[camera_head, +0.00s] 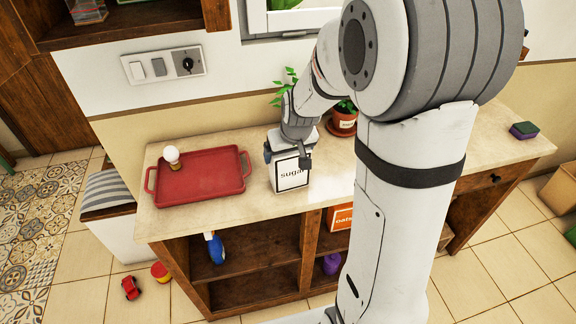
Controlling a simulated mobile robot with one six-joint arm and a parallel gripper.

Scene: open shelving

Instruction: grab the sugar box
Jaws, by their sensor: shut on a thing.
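The sugar box (291,176) is a white box with a black border and the word "sugar" on its front. It is upright at the front part of the counter top (215,221), right of the red tray. My gripper (288,157) comes down on it from above and is shut on its upper part, one finger at each side. Whether the box's bottom touches the counter is hard to tell.
A red tray (222,187) with an egg-like white thing (171,154) on a stand is to the left. A potted plant (343,122) stands close behind my gripper. A sponge (523,130) lies far right. Open shelves below hold several things, among them an orange box (340,217).

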